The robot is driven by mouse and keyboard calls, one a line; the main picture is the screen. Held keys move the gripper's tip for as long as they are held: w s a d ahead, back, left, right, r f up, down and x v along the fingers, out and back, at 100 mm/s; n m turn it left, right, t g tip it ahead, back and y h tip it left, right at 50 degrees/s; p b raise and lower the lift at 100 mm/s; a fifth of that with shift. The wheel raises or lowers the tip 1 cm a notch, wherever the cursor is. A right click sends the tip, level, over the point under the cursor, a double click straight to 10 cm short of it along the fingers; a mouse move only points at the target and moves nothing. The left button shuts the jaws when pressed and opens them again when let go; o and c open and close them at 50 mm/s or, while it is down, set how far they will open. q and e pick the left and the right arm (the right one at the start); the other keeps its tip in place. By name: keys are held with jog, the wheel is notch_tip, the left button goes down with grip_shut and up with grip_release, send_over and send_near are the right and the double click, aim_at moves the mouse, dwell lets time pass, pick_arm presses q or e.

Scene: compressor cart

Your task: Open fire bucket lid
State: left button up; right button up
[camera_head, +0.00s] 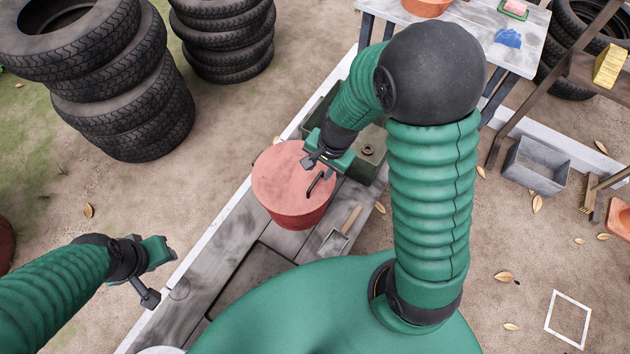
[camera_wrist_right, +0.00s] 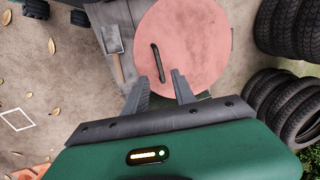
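The fire bucket (camera_head: 300,217) is red and stands on a grey plank platform. Its round lid (camera_head: 280,180) lies on top and looks shut, with a dark bar handle (camera_head: 315,184). The lid (camera_wrist_right: 190,40) and its handle (camera_wrist_right: 157,62) also show in the right wrist view. My right gripper (camera_head: 316,164) is above the lid, near the handle. In the right wrist view its two fingers (camera_wrist_right: 160,90) are apart, with the handle just ahead and nothing clearly between them. My left gripper (camera_head: 160,275) is left of the platform, away from the bucket; its fingers are unclear.
A small shovel (camera_head: 340,232) lies right of the bucket. A green box (camera_head: 368,160) with a small ring-shaped item stands behind it. Tyre stacks (camera_head: 120,80) stand at the back left. A workbench (camera_head: 475,35) and a grey bin (camera_head: 537,165) are at the right.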

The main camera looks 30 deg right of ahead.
aim_at(316, 180)
jog(key=f, duration=0.2)
jog(key=f+b, duration=0.1)
jog(key=f, duration=0.1)
jog(key=w+f, duration=0.1)
jog(key=f, duration=0.1)
jog(key=shift+w+f+b, duration=0.1)
jog(key=shift+f+b, duration=0.15)
jog(key=shift+b, duration=0.1)
jog(key=shift+f, duration=0.45)
jog(key=shift+w+a, duration=0.1)
jog(key=shift+a, duration=0.1)
grip_shut()
dwell(0.3)
